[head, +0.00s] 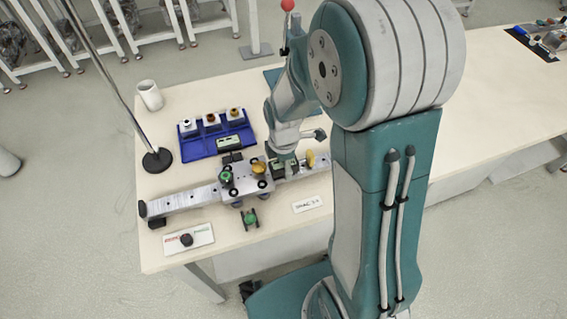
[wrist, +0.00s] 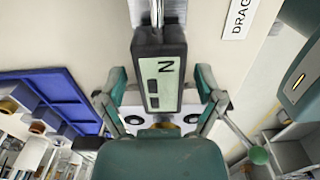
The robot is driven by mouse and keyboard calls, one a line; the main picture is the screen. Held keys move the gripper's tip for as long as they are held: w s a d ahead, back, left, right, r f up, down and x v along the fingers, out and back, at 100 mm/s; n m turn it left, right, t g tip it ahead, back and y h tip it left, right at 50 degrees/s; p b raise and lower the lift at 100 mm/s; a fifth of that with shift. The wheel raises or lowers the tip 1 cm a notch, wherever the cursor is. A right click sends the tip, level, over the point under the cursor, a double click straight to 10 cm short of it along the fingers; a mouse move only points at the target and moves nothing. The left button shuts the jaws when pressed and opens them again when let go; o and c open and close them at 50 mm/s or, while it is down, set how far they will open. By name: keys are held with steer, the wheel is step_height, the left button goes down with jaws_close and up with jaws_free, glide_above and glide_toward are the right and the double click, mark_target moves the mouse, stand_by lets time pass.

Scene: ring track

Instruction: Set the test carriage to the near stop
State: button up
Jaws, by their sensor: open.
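The test carriage (head: 240,181) is a grey plate with dark wheels, a green knob and a yellow knob, sitting on a long metal rail (head: 180,200). It stands right of the rail's middle. My gripper (head: 284,163) is over the rail just right of the carriage. The wheels of the carriage show behind the gauge, partly hidden by my gripper. I cannot tell whether the fingers touch the gauge. Which rail end is the near stop is unclear.
A blue tray (head: 188,153) with several white-based pieces lies behind the rail. A pole base (head: 157,161) and white cup (head: 150,96) stand left.

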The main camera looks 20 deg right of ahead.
jaws_close()
steer(key=d, duration=1.5)
steer(key=shift+d, duration=0.35)
steer(key=shift+r, duration=0.1)
jaws_free()
steer(key=shift+d, duration=0.3)
